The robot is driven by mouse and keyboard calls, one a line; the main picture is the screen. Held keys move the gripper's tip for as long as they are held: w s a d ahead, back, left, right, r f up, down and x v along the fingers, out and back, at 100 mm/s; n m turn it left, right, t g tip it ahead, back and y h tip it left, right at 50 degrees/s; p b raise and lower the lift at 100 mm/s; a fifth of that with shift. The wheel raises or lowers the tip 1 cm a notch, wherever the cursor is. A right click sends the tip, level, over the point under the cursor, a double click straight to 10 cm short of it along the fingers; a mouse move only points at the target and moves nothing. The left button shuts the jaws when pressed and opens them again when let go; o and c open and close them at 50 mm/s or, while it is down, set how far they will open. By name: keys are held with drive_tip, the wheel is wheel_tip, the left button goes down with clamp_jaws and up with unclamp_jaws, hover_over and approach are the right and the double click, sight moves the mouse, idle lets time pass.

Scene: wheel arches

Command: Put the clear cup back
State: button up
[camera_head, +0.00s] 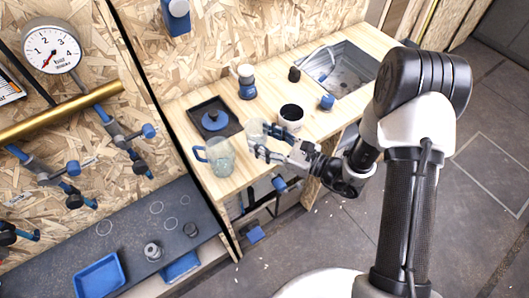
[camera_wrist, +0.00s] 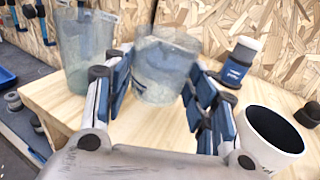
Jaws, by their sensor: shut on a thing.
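The clear cup (camera_head: 254,128) is see-through with a faint grey tint. My gripper (camera_head: 258,141) is shut on it, with a finger on either side. In the wrist view the cup (camera_wrist: 165,68) stands upright between my blue-padded fingers (camera_wrist: 160,95). It is over the wooden worktop (camera_head: 253,173); I cannot tell whether its base touches the wood.
Left of the cup is a clear jug with a blue handle (camera_head: 220,158). Close on the right is a white cup with a dark inside (camera_head: 291,126). A black tray (camera_head: 235,127), a blue-and-white bottle (camera_head: 246,88) and a sink (camera_head: 350,75) lie further back.

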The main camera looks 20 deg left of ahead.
drive_tip(key=shift+f+b, duration=0.75)
drive_tip(key=shift+f, duration=1.7)
drive_tip(key=shift+f, duration=0.25)
drive_tip(key=o, duration=1.1)
drive_tip(key=shift+r, duration=0.1)
drive_tip(key=shift+r, duration=0.1)
drive_tip(key=shift+d+r, duration=0.15)
drive_tip(key=p+v, duration=0.2)
drive_tip(key=v, duration=0.9)
drive_tip(key=shift+s+d, duration=0.15)
drive_tip(key=shift+d, duration=0.25)
